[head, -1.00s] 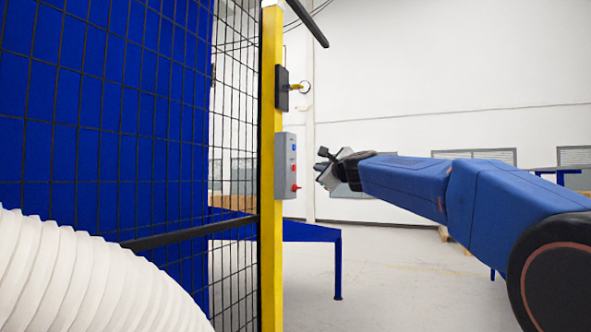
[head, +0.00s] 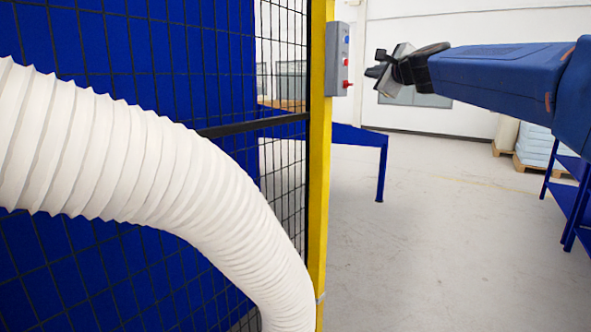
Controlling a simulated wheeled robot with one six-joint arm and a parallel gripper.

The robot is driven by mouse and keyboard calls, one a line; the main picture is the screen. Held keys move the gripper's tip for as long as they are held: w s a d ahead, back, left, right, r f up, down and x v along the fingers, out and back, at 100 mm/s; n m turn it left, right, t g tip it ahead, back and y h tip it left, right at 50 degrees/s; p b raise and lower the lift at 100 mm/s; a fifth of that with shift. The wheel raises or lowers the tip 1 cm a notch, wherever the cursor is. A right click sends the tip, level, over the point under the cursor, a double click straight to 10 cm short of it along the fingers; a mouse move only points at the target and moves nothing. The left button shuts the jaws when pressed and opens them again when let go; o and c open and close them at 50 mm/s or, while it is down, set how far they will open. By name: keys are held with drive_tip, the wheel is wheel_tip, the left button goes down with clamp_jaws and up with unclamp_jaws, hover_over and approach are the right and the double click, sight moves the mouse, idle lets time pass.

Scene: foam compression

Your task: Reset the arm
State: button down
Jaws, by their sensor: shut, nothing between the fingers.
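My blue arm (head: 500,78) reaches in from the right edge of the head view, roughly level. My gripper (head: 376,64) is at its left end, dark with a grey part behind the fingers. It is shut with nothing held. It appears just right of the grey control box (head: 338,58), which has blue and red buttons and is fixed to the yellow post (head: 318,190). A gap shows between the fingertips and the box in the picture; the true distance cannot be told.
A black mesh fence (head: 285,165) and blue panel (head: 150,60) fill the left. A white ribbed hose (head: 150,165) curves in front. A blue table (head: 350,134) stands behind the post. Stacked goods on pallets (head: 535,150) and blue shelving (head: 575,200) are at right. Floor between is clear.

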drive_tip(key=s+a+f+n+g, duration=0.3)
drive_tip(key=s+f+n+g, duration=0.7)
drive_tip(key=s+f, duration=1.5)
drive_tip(key=s+d+f+n+g+h, duration=0.1)
drive_tip(key=s+d+f+n, duration=0.1)
drive_tip(key=s+f, duration=0.6)
drive_tip(key=s+d+f+n+g+h, duration=0.1)
drive_tip(key=s+d+f+n, duration=0.2)
drive_tip(key=s+f+n, duration=0.2)
drive_tip(key=s+d+f+n+h, duration=0.1)
drive_tip(key=s+f+n, duration=0.3)
drive_tip(key=s+f, duration=0.7)
drive_tip(key=shift+d+f+g+h, duration=0.4)
drive_tip(key=shift+d, duration=0.35)
